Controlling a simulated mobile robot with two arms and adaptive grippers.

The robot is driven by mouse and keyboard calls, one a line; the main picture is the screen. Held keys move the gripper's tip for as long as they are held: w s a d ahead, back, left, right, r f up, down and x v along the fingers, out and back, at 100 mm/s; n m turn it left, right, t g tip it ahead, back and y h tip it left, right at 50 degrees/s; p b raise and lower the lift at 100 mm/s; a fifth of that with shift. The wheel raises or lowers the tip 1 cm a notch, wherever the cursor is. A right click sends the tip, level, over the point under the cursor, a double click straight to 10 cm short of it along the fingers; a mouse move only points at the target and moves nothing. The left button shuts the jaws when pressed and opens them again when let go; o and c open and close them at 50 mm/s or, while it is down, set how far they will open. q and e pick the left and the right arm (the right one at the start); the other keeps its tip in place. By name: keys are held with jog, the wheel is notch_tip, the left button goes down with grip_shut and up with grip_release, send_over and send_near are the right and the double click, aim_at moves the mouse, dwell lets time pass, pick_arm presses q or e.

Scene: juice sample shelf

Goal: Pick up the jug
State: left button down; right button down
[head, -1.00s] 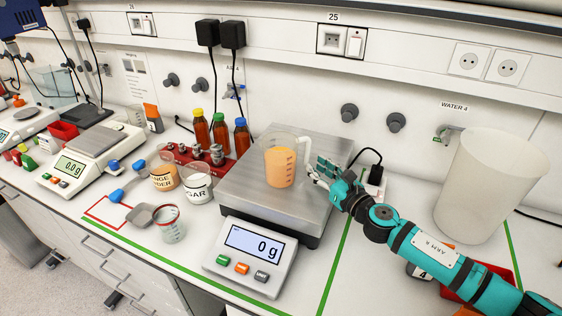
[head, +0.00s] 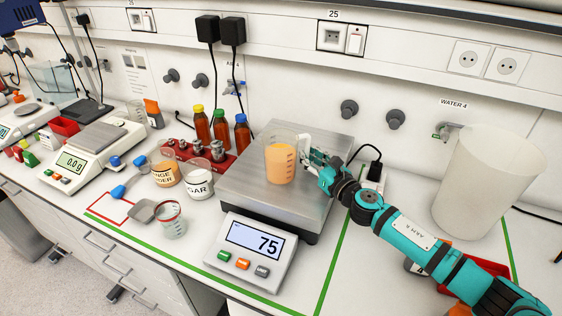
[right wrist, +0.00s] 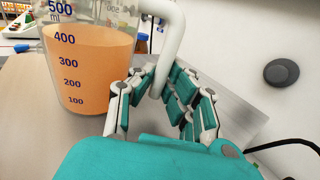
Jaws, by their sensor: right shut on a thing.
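The jug (head: 280,164) is clear, with measuring marks and a white handle, and holds orange liquid. It stands upright on the steel plate of a large scale (head: 257,197), whose display (head: 256,240) reads 75. My right gripper (head: 312,160) is at the jug's right side, shut on its handle. In the right wrist view the teal fingers (right wrist: 165,92) close around the lower part of the white handle (right wrist: 172,45), and the jug (right wrist: 92,70) is at the left, its liquid a little above the 400 mark. My left gripper is not in view.
A large white bucket (head: 490,178) stands at the right. Left of the scale are a jar of orange powder (head: 166,174), a sugar jar (head: 198,182), a small beaker (head: 170,220) and a red weight rack (head: 212,168) before several brown bottles (head: 221,130). The wall is close behind.

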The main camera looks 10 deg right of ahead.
aim_at(310, 143)
jog(key=shift+r, duration=0.2)
jog(key=shift+w+r, duration=0.1)
jog(key=shift+r, duration=0.6)
notch_tip(310, 143, up, 2)
jog(key=shift+r+p, duration=0.25)
jog(key=shift+p, duration=0.25)
jog(key=s+b, duration=0.3)
jog(key=s, duration=1.3)
jog(key=shift+d+r+b, duration=0.3)
jog(key=shift+d+r, duration=0.05)
jog(key=shift+r, duration=0.05)
